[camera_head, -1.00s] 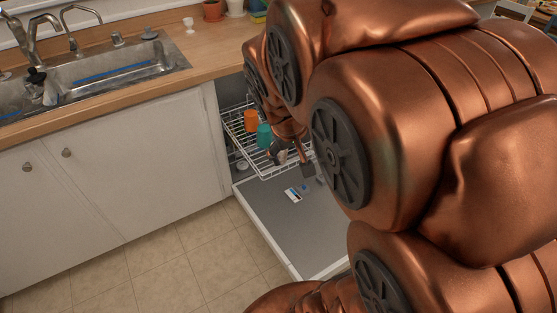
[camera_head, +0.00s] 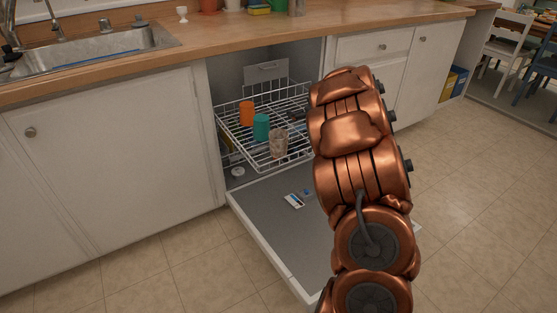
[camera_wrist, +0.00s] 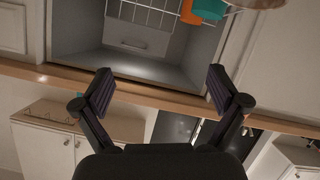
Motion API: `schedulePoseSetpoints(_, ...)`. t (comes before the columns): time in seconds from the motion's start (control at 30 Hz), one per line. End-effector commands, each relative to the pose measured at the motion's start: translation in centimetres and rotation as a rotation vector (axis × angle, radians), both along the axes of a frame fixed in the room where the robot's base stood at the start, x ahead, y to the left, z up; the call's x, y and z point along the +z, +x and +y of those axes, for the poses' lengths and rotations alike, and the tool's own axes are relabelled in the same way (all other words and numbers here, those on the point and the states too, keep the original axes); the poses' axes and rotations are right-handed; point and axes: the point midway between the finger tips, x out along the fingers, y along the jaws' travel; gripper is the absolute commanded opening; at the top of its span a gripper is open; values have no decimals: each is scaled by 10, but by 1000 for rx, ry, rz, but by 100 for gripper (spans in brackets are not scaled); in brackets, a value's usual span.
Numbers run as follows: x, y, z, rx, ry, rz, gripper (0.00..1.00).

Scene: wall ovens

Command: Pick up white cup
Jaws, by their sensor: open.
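A small white goblet-shaped cup (camera_head: 182,14) stands upright on the wooden counter, right of the sink, in the head view. An orange cup (camera_head: 247,113), a teal cup (camera_head: 261,128) and a pale, patterned, see-through cup (camera_head: 278,143) stand in the dishwasher's wire rack. In the wrist view my gripper (camera_wrist: 160,92) is open, with nothing between its fingers. The teal cup (camera_wrist: 209,9) and orange cup (camera_wrist: 189,14) show at the top edge, beyond the fingers. A pale rounded thing is cut off beside them. My gripper is hidden behind my arm in the head view.
The pulled-out wire rack (camera_head: 232,128) sits above the open dishwasher door (camera_head: 265,220), which juts low over the floor. A small white-and-blue item (camera_head: 297,200) lies on the door. Tiled floor is free at front left and right.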

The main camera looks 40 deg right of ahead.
Motion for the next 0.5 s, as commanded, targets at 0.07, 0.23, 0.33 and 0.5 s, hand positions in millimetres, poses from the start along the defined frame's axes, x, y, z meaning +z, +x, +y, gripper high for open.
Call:
schedulePoseSetpoints(0.07, -53, -3, 4, 88, 67, -9, 97)
schedulePoseSetpoints(0.23, -108, -14, 25, 250, 201, -30, 97)
schedulePoseSetpoints(0.33, -124, -21, 34, 308, 258, -38, 97)
schedulePoseSetpoints(0.5, -135, -23, 43, 352, 297, -43, 97)
